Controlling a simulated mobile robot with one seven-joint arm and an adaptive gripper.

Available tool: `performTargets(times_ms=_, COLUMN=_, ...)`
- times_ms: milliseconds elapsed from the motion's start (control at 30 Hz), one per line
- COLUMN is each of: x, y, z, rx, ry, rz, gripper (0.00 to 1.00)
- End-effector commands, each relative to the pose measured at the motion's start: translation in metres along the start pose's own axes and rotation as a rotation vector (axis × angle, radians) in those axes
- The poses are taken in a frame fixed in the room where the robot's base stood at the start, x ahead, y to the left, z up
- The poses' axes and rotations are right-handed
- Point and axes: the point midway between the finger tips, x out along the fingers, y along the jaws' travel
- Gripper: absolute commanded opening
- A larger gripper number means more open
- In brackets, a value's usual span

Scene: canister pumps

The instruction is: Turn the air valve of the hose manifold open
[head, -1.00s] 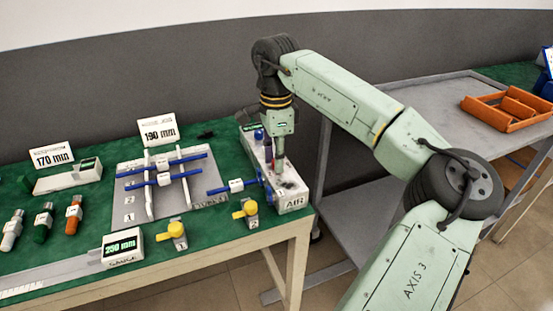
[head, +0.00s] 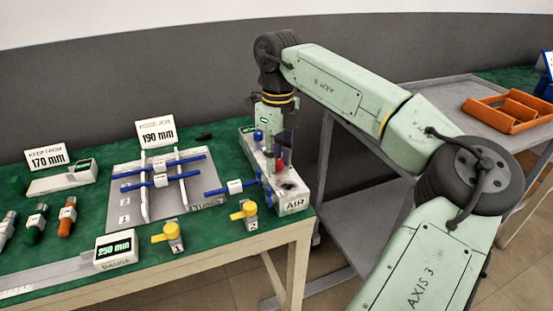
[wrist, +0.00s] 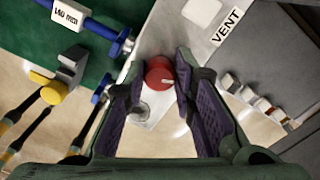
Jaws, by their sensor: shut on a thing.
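The hose manifold (head: 293,205) is a white block marked AIR at the right end of the green-topped table. Its red valve knob (wrist: 159,73) carries a pale pointer mark and shows between my fingertips in the wrist view. My gripper (wrist: 158,78) is shut on this red knob, one purple-padded finger on each side. In the head view, my gripper (head: 283,150) points down onto the manifold, and the red knob (head: 280,165) shows just below the fingers. A white knob (wrist: 202,12) sits beside the VENT label (wrist: 226,27).
A blue hose (head: 230,188) with a white tag meets the manifold's left side. Yellow-handled clamps (head: 168,233) stand along the table's front edge. A hose jig (head: 130,202) lies further left. A grey cart (head: 440,110) with an orange tray (head: 506,108) stands to the right.

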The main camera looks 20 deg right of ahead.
Motion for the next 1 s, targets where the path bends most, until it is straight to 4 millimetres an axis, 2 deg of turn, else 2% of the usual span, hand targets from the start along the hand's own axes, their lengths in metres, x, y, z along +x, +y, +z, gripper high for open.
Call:
performTargets(times_ms=200, x=0.0006, y=-0.0009, z=-0.0009, rx=0.174, ry=-0.002, rz=-0.001, gripper=0.0)
performTargets(times_ms=433, x=0.0006, y=-0.0011, z=-0.001, rx=0.3, ry=-0.005, rz=-0.001, gripper=0.0)
performTargets(times_ms=1000, x=0.0001, y=-0.0009, z=-0.0011, rx=0.38, ry=-0.007, rz=0.0, gripper=0.0)
